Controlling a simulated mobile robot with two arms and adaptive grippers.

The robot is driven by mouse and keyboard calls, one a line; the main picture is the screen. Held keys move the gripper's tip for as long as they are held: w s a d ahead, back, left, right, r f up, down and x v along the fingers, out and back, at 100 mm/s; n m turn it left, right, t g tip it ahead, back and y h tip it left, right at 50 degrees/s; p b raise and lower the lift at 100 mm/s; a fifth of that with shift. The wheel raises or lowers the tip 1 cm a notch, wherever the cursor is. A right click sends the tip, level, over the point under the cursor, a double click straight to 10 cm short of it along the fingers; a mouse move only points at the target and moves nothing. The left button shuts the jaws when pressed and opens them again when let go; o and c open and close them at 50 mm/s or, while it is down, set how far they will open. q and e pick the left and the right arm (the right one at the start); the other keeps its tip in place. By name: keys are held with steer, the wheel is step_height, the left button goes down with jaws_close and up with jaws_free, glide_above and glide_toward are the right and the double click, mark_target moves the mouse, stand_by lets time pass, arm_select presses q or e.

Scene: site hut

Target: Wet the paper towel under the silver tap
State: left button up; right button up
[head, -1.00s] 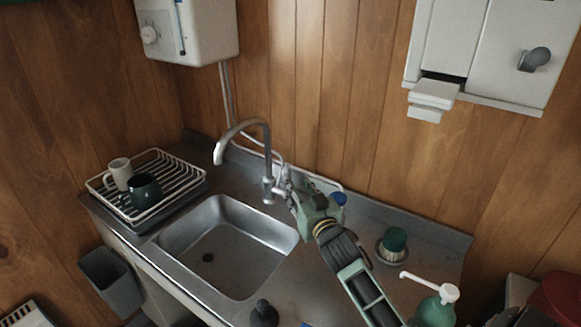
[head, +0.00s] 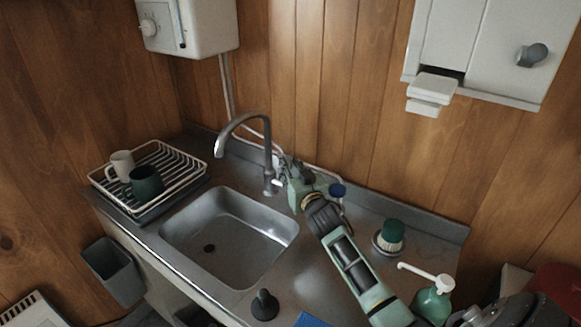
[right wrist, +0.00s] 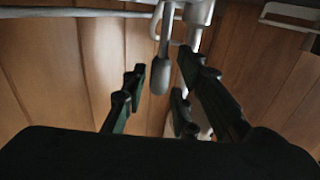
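The silver tap (head: 240,120) rises behind the sink (head: 228,240), its spout curving over the basin. No water shows. My right gripper (head: 284,170) is at the tap's base, on its right side. In the right wrist view its dark fingers (right wrist: 160,95) are apart, with a grey tap lever (right wrist: 162,62) beyond and between them; contact cannot be told. A white folded piece, perhaps paper towel (head: 431,92), sticks out below the white wall dispenser (head: 440,40). No other paper towel is recognisable. My left gripper is not in view.
A dish rack (head: 184,157) with a white mug and a dark green mug stands left of the sink. A green brush (head: 391,236), a green pump bottle (head: 431,303) and a black knobbed object (head: 264,306) stand on the counter. A grey bin (head: 113,272) hangs at the front left.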

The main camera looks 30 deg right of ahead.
steer(key=shift+c, duration=0.9)
jaws_close()
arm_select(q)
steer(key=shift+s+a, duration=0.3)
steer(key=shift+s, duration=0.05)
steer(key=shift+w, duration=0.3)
